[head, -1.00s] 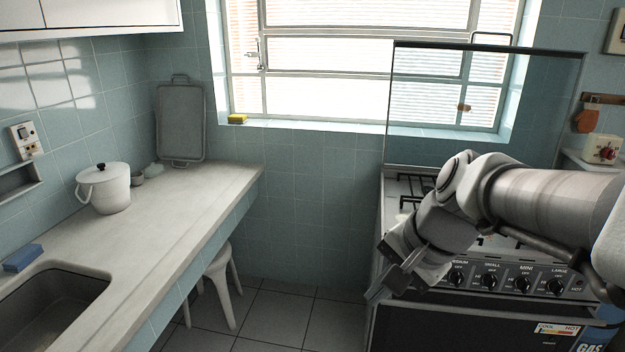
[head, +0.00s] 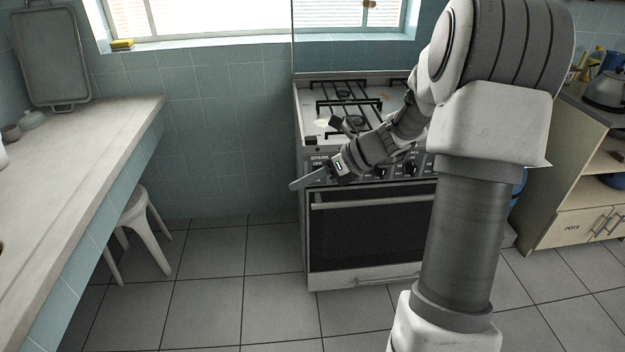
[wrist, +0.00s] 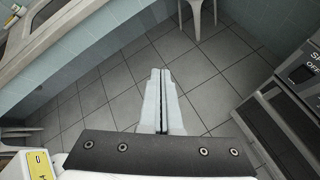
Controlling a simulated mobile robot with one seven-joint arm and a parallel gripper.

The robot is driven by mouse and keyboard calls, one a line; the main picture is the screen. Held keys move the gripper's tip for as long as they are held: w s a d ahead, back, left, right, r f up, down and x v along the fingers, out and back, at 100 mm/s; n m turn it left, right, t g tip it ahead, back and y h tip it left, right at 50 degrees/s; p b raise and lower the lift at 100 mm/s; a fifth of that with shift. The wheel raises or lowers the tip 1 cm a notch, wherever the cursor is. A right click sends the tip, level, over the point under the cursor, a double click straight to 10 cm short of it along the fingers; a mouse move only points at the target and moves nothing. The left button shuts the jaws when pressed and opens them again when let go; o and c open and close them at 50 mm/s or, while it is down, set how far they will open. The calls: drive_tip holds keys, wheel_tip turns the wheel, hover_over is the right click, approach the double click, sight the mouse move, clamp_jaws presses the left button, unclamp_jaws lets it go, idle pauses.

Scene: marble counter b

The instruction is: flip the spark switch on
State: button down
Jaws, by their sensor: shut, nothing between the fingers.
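The stove (head: 372,225) stands in the middle of the head view, its front panel marked SPARK and OFF at the left end. The black spark switch (wrist: 301,74) shows at the right edge of the wrist view beside the OFF lettering; its exact position is hard to tell. In the head view my gripper covers part of that panel end. My gripper (head: 293,186) is in front of the stove's left front corner, pointing left. In the wrist view my gripper (wrist: 161,75) has its two fingers together, empty, above the floor and left of the switch, apart from it.
The oven handle (head: 370,198) juts out below the panel. A marble counter (head: 85,150) runs along the left, with a white stool (head: 147,230) under its edge. A shelf unit (head: 570,215) stands at the right. The tiled floor before the stove is clear.

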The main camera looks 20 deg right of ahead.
drive_tip(key=w+d+f+m+t+b, duration=0.2)
drive_tip(key=w+d+f+m+t, duration=0.1)
drive_tip(key=d+f+m, duration=0.5)
drive_tip(key=w+d+f+m+t+h+b, duration=0.1)
drive_tip(key=w+d+f+m+t+b, duration=0.2)
drive_tip(key=d+f+m+t, duration=0.3)
drive_tip(key=w+d+f+m, duration=0.1)
drive_tip(key=d+f+m, duration=0.2)
drive_tip(key=d+m, duration=0.1)
drive_tip(key=shift+f+m+b, duration=0.2)
drive_tip(key=shift+m+b, duration=0.15)
drive_tip(key=shift+m, duration=0.55)
drive_tip(key=b+x, duration=0.1)
drive_tip(key=x, duration=0.3)
drive_tip(key=d+b+x, duration=0.1)
drive_tip(key=b+x, duration=0.1)
drive_tip(key=x, duration=0.1)
drive_tip(key=b+x, duration=0.1)
drive_tip(key=x, duration=0.3)
drive_tip(key=shift+w, duration=0.75)
drive_tip(key=shift+w+d+b, duration=0.25)
drive_tip(key=shift+w+b, duration=0.15)
drive_tip(key=shift+w, duration=0.35)
